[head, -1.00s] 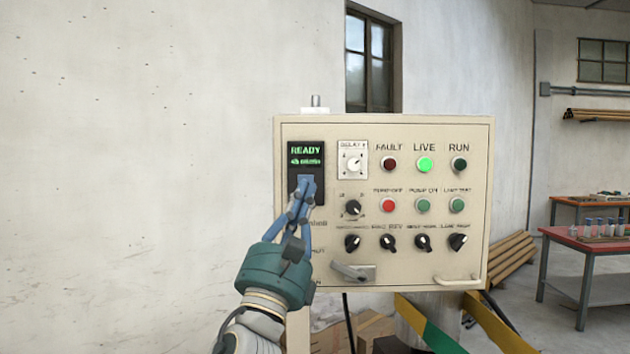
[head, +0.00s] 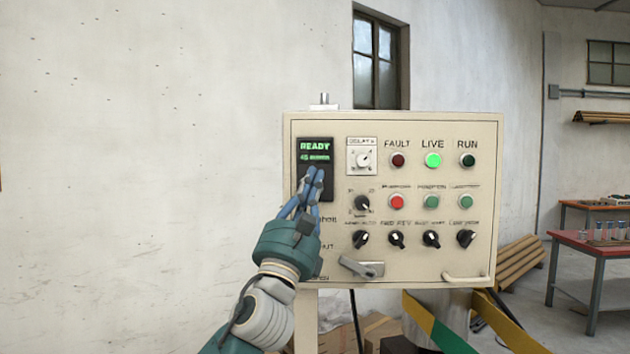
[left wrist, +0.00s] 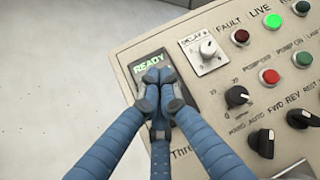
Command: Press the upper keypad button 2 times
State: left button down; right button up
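A black keypad unit with a green READY display (head: 315,147) is at the upper left of the beige control panel (head: 400,126). The display also shows in the left wrist view (left wrist: 149,66). My left gripper (head: 314,175) is shut, its blue fingertips together and empty, in front of the lower half of the black unit. In the left wrist view the fingertips (left wrist: 160,78) overlap the unit just below READY. They hide the keypad buttons, and I cannot tell whether they touch. My right gripper is not in view.
Right of the unit are a white delay dial (head: 362,156), a lit green LIVE lamp (head: 433,160), a red button (head: 397,202) and several black knobs. A metal lever handle (head: 362,267) sticks out below. A red table (head: 600,242) stands at the far right.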

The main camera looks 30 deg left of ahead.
pick_arm(q)
jog(key=shift+w+a, duration=0.3)
jog(key=shift+w, duration=0.25)
jog(key=shift+w+a, duration=0.3)
jog(key=shift+w, duration=0.2)
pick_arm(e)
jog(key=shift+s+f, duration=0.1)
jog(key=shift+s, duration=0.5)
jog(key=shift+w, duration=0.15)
pick_arm(q)
jog(key=shift+w+a, duration=0.1)
jog(key=shift+w+a, duration=0.15)
jog(key=shift+w, duration=0.1)
jog(key=shift+w+a, duration=0.2)
jog(key=shift+w, duration=0.15)
dwell(0.7)
jog(key=shift+s+r, duration=0.1)
jog(key=shift+s+d, duration=0.35)
jog(key=shift+s, duration=0.25)
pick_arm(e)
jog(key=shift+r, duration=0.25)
